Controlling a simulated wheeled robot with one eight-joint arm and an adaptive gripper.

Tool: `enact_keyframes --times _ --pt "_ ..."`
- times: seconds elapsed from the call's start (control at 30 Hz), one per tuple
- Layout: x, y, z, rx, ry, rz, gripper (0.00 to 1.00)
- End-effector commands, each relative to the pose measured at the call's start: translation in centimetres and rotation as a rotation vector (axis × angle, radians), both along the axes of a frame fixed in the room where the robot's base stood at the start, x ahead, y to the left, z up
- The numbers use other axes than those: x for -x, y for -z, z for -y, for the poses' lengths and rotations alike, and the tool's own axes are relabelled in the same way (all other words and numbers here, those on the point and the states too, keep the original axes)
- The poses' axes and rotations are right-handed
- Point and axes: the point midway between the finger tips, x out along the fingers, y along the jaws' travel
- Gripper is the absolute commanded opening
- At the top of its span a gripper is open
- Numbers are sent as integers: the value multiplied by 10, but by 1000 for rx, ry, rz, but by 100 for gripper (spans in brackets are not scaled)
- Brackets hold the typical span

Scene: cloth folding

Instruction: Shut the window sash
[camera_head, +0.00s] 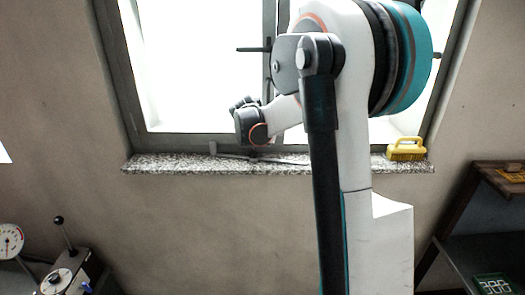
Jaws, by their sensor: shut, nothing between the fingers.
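The window has a grey frame (118,75) around bright panes, with a grey upright (268,22) near its middle. A dark handle (252,49) sticks out to the left from that upright. My white and teal arm covers much of the right half, so I cannot tell how far the sash stands open. My gripper (243,102) shows only as a small dark part beyond my wrist, in front of the lower left pane. It is shut and holds nothing; its fingertips are mostly hidden. It is apart from the handle, below it.
A speckled stone sill (165,163) runs under the window. A thin grey bar (275,160) lies along it. A gauge (10,240) and a lever device (65,272) are lower left; a dark shelf (480,245) is lower right.

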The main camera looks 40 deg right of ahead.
Motion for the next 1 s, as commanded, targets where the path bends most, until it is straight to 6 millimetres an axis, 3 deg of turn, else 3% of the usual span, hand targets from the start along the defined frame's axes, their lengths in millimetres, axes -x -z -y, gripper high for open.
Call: enact_keyframes --times 0.23,0.7,0.87,1.0 --pt "-18 0 15 0 -1 1 0" --pt "-22 -3 20 7 0 3 0" --pt "-20 -3 15 6 0 2 0" --pt "-16 -3 0 5 1 0 0"
